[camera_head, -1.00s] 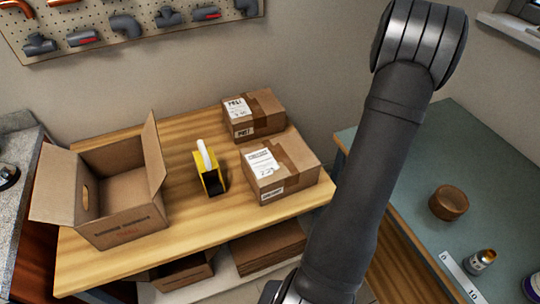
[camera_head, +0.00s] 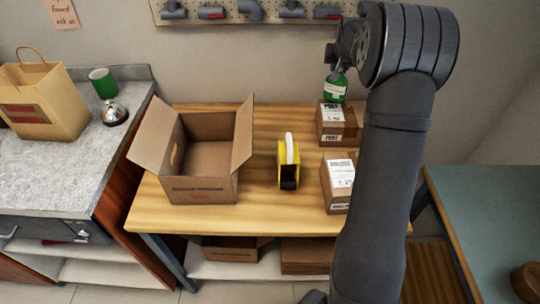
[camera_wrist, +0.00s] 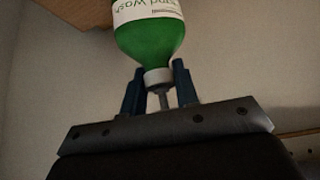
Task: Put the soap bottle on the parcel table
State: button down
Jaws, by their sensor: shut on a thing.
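The soap bottle (camera_head: 335,88) is green with a white label and hangs from my gripper (camera_head: 337,63), high at the back of the scene. In the wrist view the bottle (camera_wrist: 148,38) shows its neck and pump between the two blue fingers of my gripper (camera_wrist: 158,82), which are shut on it. The wooden parcel table (camera_head: 262,205) stands below. In the head view the bottle overlaps the back right parcel, and its height above the table is hard to tell.
On the table are an open carton (camera_head: 205,190), a yellow tape dispenser (camera_head: 288,170), a back parcel (camera_head: 331,125) and a front parcel (camera_head: 338,185), partly behind my arm. Bare wood shows around the dispenser. A grey counter (camera_head: 60,160) stands left, a green-topped table (camera_head: 480,215) right.

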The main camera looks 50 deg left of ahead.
jog(key=s+a+f+n+g+y, duration=0.1)
jog(key=s+a+n, duration=0.2)
jog(key=s+a, duration=0.95)
jog(key=s+a+n+g+y, duration=0.1)
jog(key=s+a+n, duration=0.1)
jog(key=s+a, duration=1.1)
jog(key=s+a+f, duration=0.5)
jog(key=s+f, duration=0.5)
jog(key=f, duration=0.1)
jog(key=shift+s, duration=0.25)
jog(key=shift+a+f, duration=0.1)
jog(key=c, duration=1.5)
grip_release()
jog(key=shift+f, duration=0.15)
jog(key=shift+c, duration=0.2)
jog(key=o, duration=0.4)
